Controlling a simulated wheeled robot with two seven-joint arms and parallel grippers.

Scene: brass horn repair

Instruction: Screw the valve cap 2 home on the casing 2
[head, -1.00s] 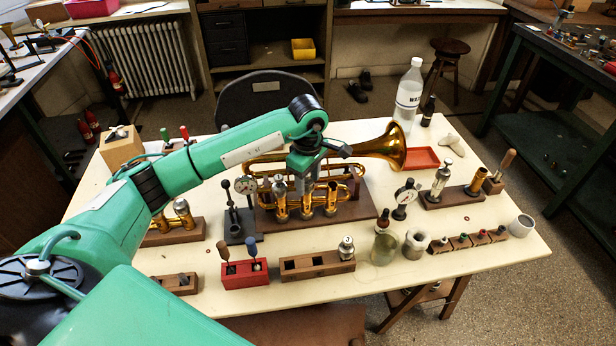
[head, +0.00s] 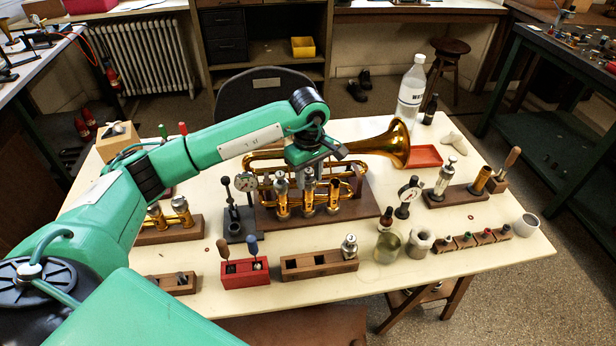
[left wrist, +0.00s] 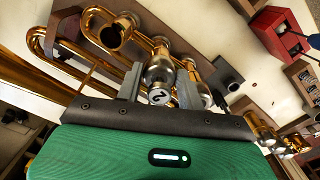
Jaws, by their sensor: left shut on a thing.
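The brass horn (head: 372,146) lies on a wooden stand with its three upright casings in a row. My left gripper (head: 308,176) points down over the middle casing, casing 2 (head: 307,203). In the left wrist view my left gripper (left wrist: 158,92) is shut on a silver cap marked 2, valve cap 2 (left wrist: 158,96). The cap is at the top of casing 2 (left wrist: 161,65), in line with it. I cannot tell how deep its thread sits. The left casing (head: 282,205) has a silver top; the right casing (head: 333,200) is open. My right gripper is out of view.
A wooden block (head: 310,267) holds another silver cap (head: 349,245) in front. A dark fixture (head: 238,222) stands close left of the horn.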

